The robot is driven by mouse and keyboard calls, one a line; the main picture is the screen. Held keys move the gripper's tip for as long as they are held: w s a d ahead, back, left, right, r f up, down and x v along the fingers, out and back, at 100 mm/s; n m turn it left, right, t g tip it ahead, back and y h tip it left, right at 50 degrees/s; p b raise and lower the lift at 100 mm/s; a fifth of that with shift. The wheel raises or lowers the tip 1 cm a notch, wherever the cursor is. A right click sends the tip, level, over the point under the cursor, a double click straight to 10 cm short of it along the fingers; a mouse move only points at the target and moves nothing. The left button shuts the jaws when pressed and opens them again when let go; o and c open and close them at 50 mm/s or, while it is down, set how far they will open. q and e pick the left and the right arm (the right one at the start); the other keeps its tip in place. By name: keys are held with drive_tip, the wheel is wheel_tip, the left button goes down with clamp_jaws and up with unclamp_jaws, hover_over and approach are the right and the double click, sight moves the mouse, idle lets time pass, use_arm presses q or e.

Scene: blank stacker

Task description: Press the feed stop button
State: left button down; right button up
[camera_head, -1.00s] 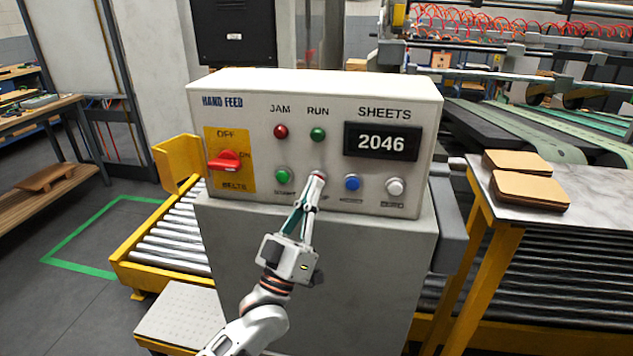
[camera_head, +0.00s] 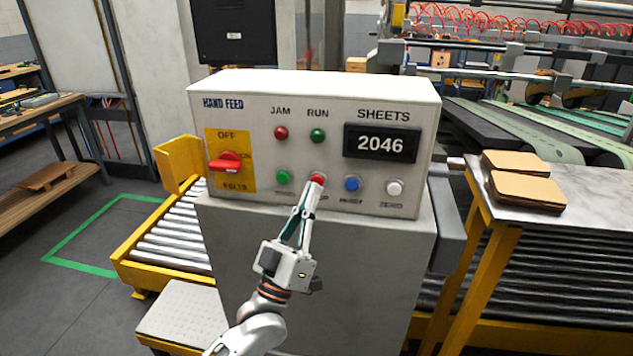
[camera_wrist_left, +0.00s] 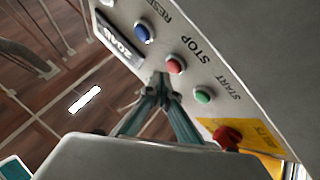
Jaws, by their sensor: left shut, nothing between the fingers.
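The red stop button (camera_head: 318,179) sits in the lower row of the hand feed panel (camera_head: 225,123), between the green start button (camera_head: 283,177) and a blue button (camera_head: 352,184). My left gripper (camera_head: 309,202) is shut and empty, its tips just below the red button. In the left wrist view the red button (camera_wrist_left: 175,65) under the STOP label shows clear, with the shut fingertips (camera_wrist_left: 162,80) close beside it. Whether they touch it I cannot tell. My right gripper is not in view.
A red belts switch (camera_head: 228,161) is at the panel's left and a white button (camera_head: 394,187) at its right. The display (camera_head: 381,143) reads 2046. A table (camera_head: 590,212) with cardboard sheets (camera_head: 527,190) stands right; a roller conveyor (camera_head: 165,252) lies left.

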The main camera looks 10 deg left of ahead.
use_arm(q)
drive_tip(key=shift+s, duration=0.1)
drive_tip(key=s+p, duration=0.2)
drive_tip(key=s, duration=0.3)
drive_tip(key=shift+a, duration=0.1)
drive_tip(key=shift+w, duration=0.1)
idle(0.6)
drive_tip(key=s+a+f+m+g+y, duration=0.1)
drive_tip(key=s+f+m+g, duration=0.2)
drive_tip(key=f, duration=1)
drive_tip(key=s+a+f+g+y, duration=0.15)
drive_tip(key=s+f+g, duration=0.3)
drive_tip(key=f, duration=0.75)
drive_tip(key=s+a+f+g+y, duration=0.2)
drive_tip(key=s+a+f+g, duration=0.1)
drive_tip(key=s+f, duration=0.3)
drive_tip(key=s+a+f+m+g+y, duration=0.1)
drive_tip(key=s+a+f+g, duration=0.2)
drive_tip(key=s+f, duration=0.3)
wheel_tip(320, 180, down, 4)
drive_tip(key=shift+s+a+f+g+y, duration=0.2)
drive_tip(key=shift+a+g+y, duration=0.15)
drive_tip(key=shift+a, duration=0.5)
